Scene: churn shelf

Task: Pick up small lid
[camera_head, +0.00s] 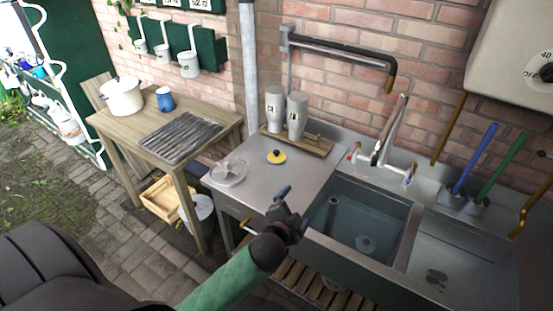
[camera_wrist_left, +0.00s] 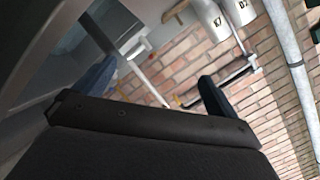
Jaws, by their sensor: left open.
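The small lid (camera_head: 276,157) is a yellow disc with a dark knob. It lies flat on the steel counter (camera_head: 250,185) to the left of the sink, in front of the wooden tray with two canisters. My left gripper (camera_head: 290,207) is over the counter's front edge near the sink's left rim, nearer to me than the lid and apart from it. Its two blue fingers stand wide apart in the left wrist view (camera_wrist_left: 156,78), with nothing between them. I do not make out the lid in that view. My right gripper does not show.
A clear glass dish (camera_head: 229,172) sits left of the lid. Two grey canisters (camera_head: 297,117) stand behind it. The sink (camera_head: 362,215) holds water, with a tap (camera_head: 388,135) behind. A wooden table (camera_head: 140,128) with a white pot (camera_head: 122,97) stands left. Counter around the lid is clear.

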